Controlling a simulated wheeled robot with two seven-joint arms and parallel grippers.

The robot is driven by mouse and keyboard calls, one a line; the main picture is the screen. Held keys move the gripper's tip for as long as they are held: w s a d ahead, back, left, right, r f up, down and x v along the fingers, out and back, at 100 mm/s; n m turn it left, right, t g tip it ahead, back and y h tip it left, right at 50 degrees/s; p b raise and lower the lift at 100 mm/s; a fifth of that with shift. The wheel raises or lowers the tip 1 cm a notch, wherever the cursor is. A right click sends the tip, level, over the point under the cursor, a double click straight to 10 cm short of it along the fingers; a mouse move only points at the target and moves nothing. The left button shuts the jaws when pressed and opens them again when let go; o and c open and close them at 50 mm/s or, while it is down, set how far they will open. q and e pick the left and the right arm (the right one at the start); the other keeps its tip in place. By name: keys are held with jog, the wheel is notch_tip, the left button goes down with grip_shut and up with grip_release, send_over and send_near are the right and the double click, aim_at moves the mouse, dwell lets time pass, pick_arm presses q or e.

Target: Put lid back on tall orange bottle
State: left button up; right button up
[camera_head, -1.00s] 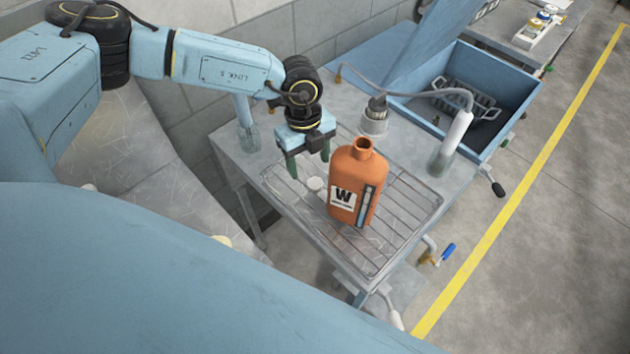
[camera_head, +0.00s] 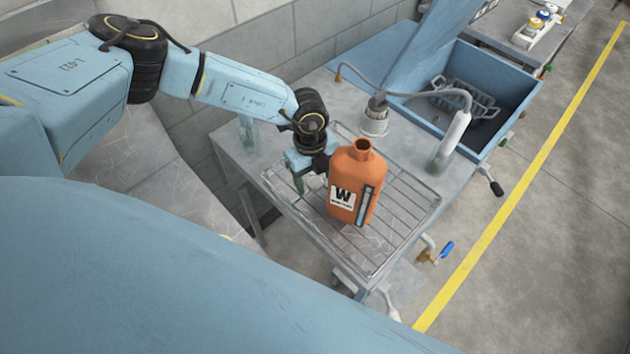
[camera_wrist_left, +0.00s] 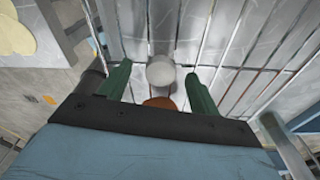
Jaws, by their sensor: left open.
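The tall orange bottle (camera_head: 346,192) stands upright and open-necked on the wire rack (camera_head: 405,225). My left gripper (camera_head: 310,180) is just left of the bottle, low over the rack, pointing down. In the left wrist view its two green fingers are apart, with a round white lid (camera_wrist_left: 161,75) between and just beyond the fingertips, over the rack bars. The fingers do not visibly touch the lid. A small orange patch (camera_wrist_left: 160,102) shows below the lid near the gripper's edge. In the head view the lid is hidden behind the gripper. My right gripper is not in view.
A blue open bin (camera_head: 520,95) is at the back right. The rack right of the bottle is clear.

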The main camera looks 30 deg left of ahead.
aim_at(314, 181)
pick_arm(q)
jog(key=shift+c, duration=0.4)
jog(key=c, duration=1)
notch_tip(314, 181, up, 10)
jog(key=b, duration=0.1)
